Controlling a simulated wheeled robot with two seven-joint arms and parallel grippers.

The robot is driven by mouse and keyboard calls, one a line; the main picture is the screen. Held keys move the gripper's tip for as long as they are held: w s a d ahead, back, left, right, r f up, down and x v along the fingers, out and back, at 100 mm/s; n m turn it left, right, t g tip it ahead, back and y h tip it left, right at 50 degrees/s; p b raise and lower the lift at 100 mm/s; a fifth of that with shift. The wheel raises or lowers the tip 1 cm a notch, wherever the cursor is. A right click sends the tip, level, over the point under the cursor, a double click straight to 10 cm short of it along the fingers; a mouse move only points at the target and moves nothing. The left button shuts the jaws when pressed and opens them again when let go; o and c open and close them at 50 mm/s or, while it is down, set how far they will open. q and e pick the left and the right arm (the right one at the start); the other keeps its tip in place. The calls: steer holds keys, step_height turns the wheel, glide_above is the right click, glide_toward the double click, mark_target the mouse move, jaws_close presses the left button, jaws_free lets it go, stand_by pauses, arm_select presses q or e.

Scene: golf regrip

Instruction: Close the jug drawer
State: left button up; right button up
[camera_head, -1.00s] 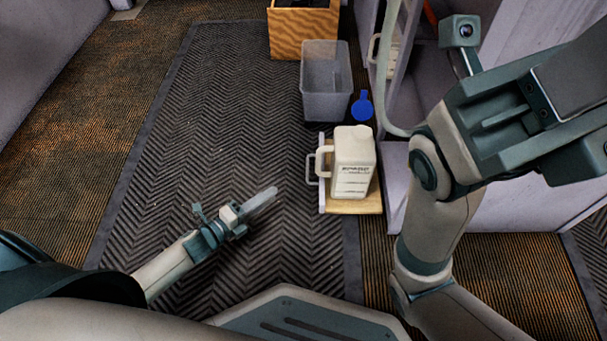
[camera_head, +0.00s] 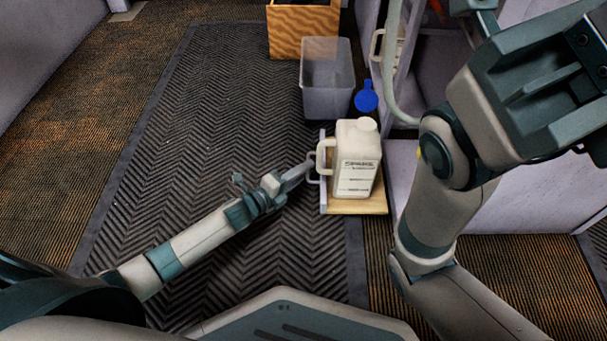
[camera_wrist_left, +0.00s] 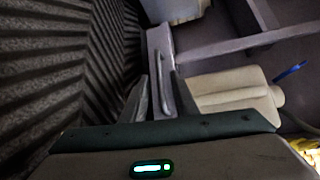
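The jug drawer (camera_head: 376,206) is a pulled-out wooden board with a pale front panel (camera_head: 323,185) and a handle (camera_head: 313,163). A white jug (camera_head: 357,165) stands upright on it. My left gripper (camera_head: 308,169) reaches the handle from the left. In the left wrist view the fingers (camera_wrist_left: 161,98) are apart, with the handle (camera_wrist_left: 160,72) showing between them; I cannot tell whether they touch it. The jug (camera_wrist_left: 225,92) lies beyond the panel there. My right arm comes in at the right; its fingertips do not show.
A grey bin (camera_head: 327,98) and a wooden box (camera_head: 303,32) stand behind the drawer. A blue-topped item (camera_head: 366,97) is just behind the jug. The pale cabinet (camera_head: 480,195) is to the right. The dark mat (camera_head: 190,130) at left is clear.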

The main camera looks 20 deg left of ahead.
arm_select(q)
steer(key=shift+w, duration=0.1)
jaws_close()
stand_by(1.5)
